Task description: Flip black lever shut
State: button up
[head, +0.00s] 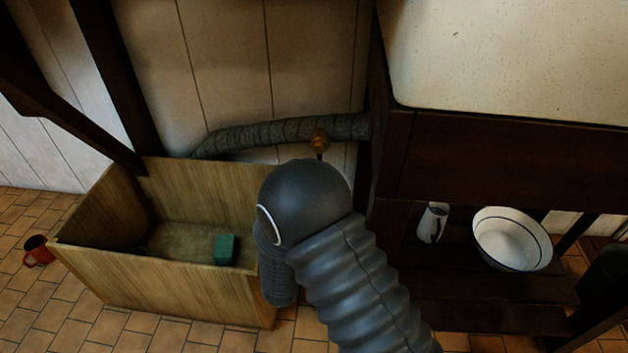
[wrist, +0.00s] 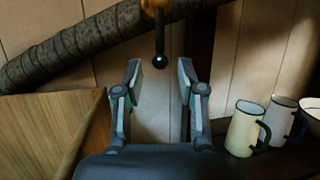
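The black lever is a short dark rod with a round black knob (wrist: 159,61) in the wrist view. It hangs down from a brass valve (wrist: 156,5) on a wrapped pipe (wrist: 65,46). In the head view the brass valve (head: 319,140) sits on the pipe (head: 270,133), and the lever is mostly hidden behind my arm. My gripper (wrist: 160,78) is open and empty. Its two fingers stand to the left and right of the knob in the picture, with no visible contact. The gripper fingers are hidden in the head view.
A wooden box (head: 165,285) with a green block (head: 226,249) inside stands at left. A red mug (head: 38,251) lies on the tiles. A dark cabinet (head: 480,165) stands at right, with a white basin (head: 512,238) and a jug (head: 433,222) on its shelf.

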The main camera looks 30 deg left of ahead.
jog(key=shift+v, duration=1.15)
